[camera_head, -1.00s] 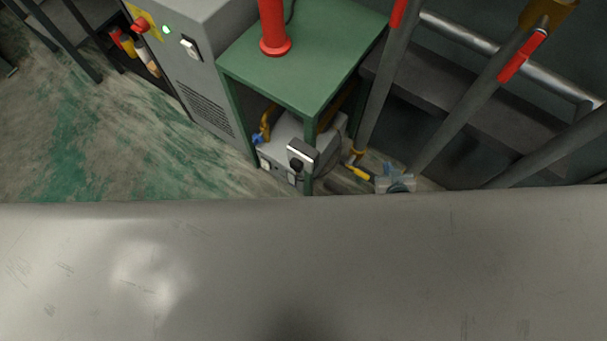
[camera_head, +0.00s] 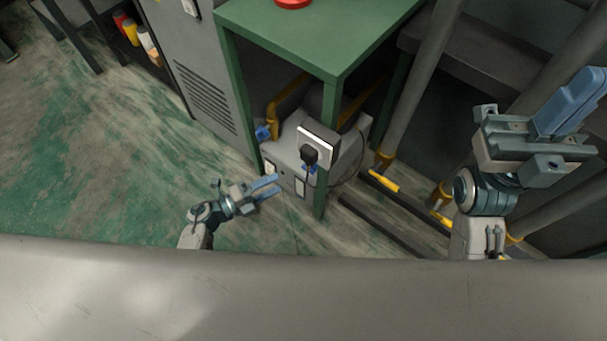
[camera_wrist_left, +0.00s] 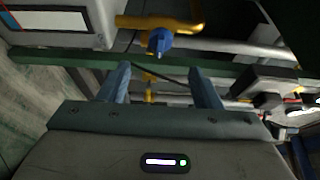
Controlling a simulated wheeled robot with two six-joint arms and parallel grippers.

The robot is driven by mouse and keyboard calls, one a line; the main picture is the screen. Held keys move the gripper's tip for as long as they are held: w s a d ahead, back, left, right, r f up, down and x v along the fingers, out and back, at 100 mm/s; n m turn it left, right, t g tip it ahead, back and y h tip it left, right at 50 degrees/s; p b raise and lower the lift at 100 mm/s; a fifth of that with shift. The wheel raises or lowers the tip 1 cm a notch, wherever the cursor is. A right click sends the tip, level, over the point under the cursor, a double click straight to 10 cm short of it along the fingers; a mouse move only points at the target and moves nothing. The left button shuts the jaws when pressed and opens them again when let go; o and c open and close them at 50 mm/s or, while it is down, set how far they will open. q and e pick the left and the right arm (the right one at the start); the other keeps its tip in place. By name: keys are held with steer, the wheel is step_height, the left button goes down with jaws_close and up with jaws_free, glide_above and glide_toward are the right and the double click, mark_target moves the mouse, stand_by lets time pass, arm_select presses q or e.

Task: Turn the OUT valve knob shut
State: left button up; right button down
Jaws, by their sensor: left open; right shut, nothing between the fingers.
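A grey machine (camera_head: 285,150) stands under the green table. A blue knob (camera_head: 262,132) sits by a yellow pipe on its left side; more blue shows low on the front beside a black plug. No label is readable, so I cannot tell which is OUT. My left gripper (camera_head: 272,186) is open and empty, in front of the machine and below the left knob. In the left wrist view a blue knob (camera_wrist_left: 160,40) on a yellow fitting lies beyond and between the open fingers (camera_wrist_left: 159,72), apart from them. My right gripper (camera_head: 578,98) is shut and empty at the far right.
The green table (camera_head: 320,35) and its front leg (camera_head: 322,150) stand close to the machine. A grey cabinet (camera_head: 195,70) is on the left. Pipes with yellow handles (camera_head: 383,181) stand on the right. The floor at left is clear.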

arm_select(q)
steer(key=b+x, duration=0.2)
steer(key=x, duration=0.8)
steer(key=shift+d, duration=0.15)
steer(key=shift+w+r, duration=0.1)
steer(key=shift+w, duration=0.05)
steer(key=c, duration=1)
